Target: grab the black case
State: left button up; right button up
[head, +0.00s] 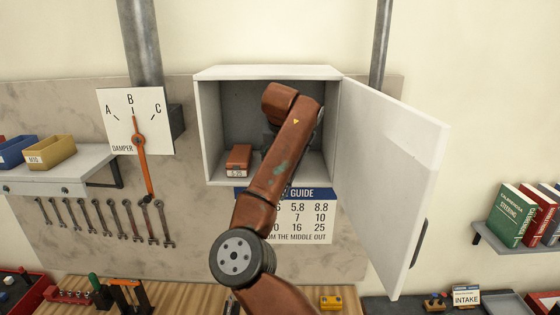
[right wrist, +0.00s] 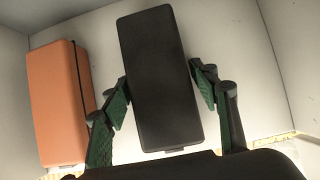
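The black case (right wrist: 160,80) fills the middle of the right wrist view, its long side running away from me and slightly tilted in the picture. My right gripper (right wrist: 160,85) has one green-padded finger on each side of it. The pads lie very close to its long sides; I cannot tell whether they press on it. I cannot tell whether the case rests on the cabinet floor. In the head view my right arm reaches into the open white cabinet (head: 202,130), hiding the gripper and the black case. My left gripper is out of view.
An orange-brown case (head: 238,160) lies on the cabinet floor left of my arm; it also shows in the right wrist view (right wrist: 55,105). The cabinet door (head: 390,180) stands open to the right. A damper dial (head: 137,120) hangs left of the cabinet.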

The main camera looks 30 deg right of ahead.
jog(key=c, duration=1.2)
jog(key=shift+r, duration=0.1)
jog(key=shift+c, duration=0.5)
